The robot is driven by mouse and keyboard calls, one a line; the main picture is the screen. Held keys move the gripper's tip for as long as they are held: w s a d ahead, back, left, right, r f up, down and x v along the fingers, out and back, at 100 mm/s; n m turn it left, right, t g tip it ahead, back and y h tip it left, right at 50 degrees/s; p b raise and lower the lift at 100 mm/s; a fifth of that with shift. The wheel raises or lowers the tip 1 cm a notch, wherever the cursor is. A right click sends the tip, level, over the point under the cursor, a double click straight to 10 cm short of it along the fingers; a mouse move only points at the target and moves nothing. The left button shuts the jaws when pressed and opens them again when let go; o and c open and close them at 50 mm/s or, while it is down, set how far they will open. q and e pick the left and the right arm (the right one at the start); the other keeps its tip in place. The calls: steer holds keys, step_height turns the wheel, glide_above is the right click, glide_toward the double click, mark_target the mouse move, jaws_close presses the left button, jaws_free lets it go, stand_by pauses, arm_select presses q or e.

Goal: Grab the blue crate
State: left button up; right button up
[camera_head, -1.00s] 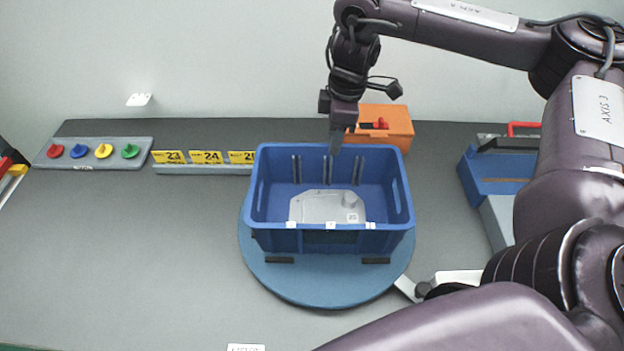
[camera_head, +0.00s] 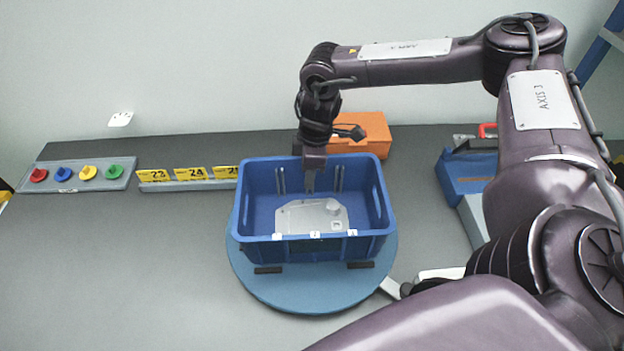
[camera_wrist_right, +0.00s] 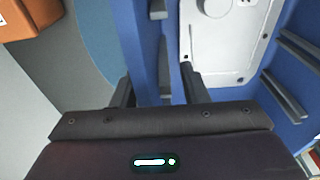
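The blue crate (camera_head: 257,213) stands on a round blue turntable (camera_head: 300,296), with a grey aluminium casting (camera_head: 296,218) lying inside it. My right gripper (camera_head: 310,180) points down at the crate's far wall. In the right wrist view, the fingers of the right gripper (camera_wrist_right: 156,88) stand apart, one on each side of the crate wall (camera_wrist_right: 145,45). One finger is inside, near the casting (camera_wrist_right: 228,45). I see no clear sign of the fingers pressing on the wall. My left gripper does not show.
An orange box (camera_head: 362,136) stands just behind the crate. Yellow number tags (camera_head: 190,174) and a strip of coloured knobs (camera_head: 75,175) lie to the left. A blue holder (camera_head: 463,175) is at right. The bench's front left is clear.

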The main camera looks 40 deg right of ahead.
jaws_close()
steer(key=shift+w+r, duration=0.1)
steer(key=shift+r, duration=0.05)
